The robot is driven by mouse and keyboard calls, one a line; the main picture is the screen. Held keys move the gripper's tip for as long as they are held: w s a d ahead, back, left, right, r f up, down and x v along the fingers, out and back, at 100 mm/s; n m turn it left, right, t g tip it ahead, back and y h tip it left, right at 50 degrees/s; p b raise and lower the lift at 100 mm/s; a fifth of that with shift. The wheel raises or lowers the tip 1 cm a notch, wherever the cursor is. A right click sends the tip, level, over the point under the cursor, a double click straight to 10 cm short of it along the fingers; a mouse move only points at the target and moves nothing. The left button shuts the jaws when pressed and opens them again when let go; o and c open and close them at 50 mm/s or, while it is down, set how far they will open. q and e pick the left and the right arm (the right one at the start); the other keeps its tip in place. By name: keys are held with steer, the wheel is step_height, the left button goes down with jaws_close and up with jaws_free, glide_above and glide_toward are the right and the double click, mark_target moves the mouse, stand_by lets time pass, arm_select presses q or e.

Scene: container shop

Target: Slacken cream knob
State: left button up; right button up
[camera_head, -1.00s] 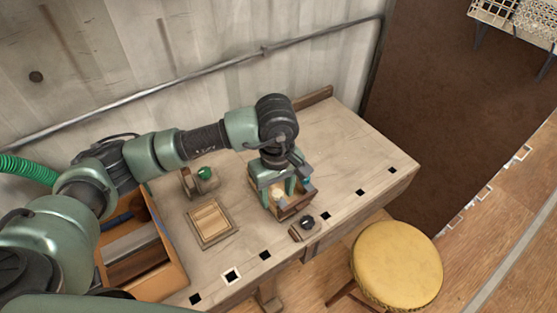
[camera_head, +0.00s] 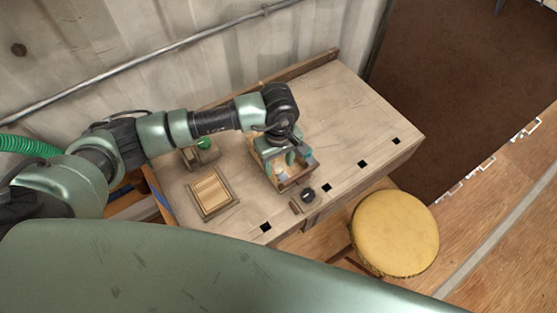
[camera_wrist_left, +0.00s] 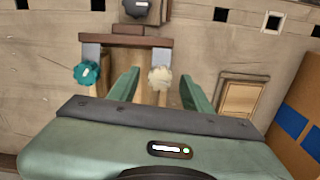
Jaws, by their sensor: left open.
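The cream knob (camera_wrist_left: 159,77) is a lobed knob on a wooden frame with grey brackets (camera_wrist_left: 125,41), in the left wrist view. A teal knob (camera_wrist_left: 87,73) sits on the same frame, to its left. My left gripper (camera_wrist_left: 160,82) is open, with one finger on each side of the cream knob. I see gaps at both sides and cannot tell the height between fingertips and knob. In the head view my left gripper (camera_head: 279,160) points down over the wooden frame (camera_head: 292,186) and partly hides it. My right gripper is out of view.
A black knob (camera_head: 308,194) on a small block is near the bench's front edge. A green knob (camera_head: 204,143) and a slatted wooden tray (camera_head: 212,193) are left of the frame. A yellow stool (camera_head: 395,232) stands in front. The bench's right side (camera_head: 350,110) is clear.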

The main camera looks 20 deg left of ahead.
arm_select(q)
steer(key=c, duration=1)
jaws_close()
steer(key=n+b, duration=0.3)
steer(key=shift+f+b, duration=0.2)
steer(key=shift+b, duration=0.1)
steer(key=n+b, duration=0.3)
steer(key=n, duration=0.1)
steer(key=n+b, duration=0.3)
steer(key=n, duration=0.1)
steer(key=shift+b, duration=0.35)
steer(key=shift+r+n+b, duration=0.15)
steer(key=shift+n+b, duration=1.05)
steer(key=shift+n, duration=0.9)
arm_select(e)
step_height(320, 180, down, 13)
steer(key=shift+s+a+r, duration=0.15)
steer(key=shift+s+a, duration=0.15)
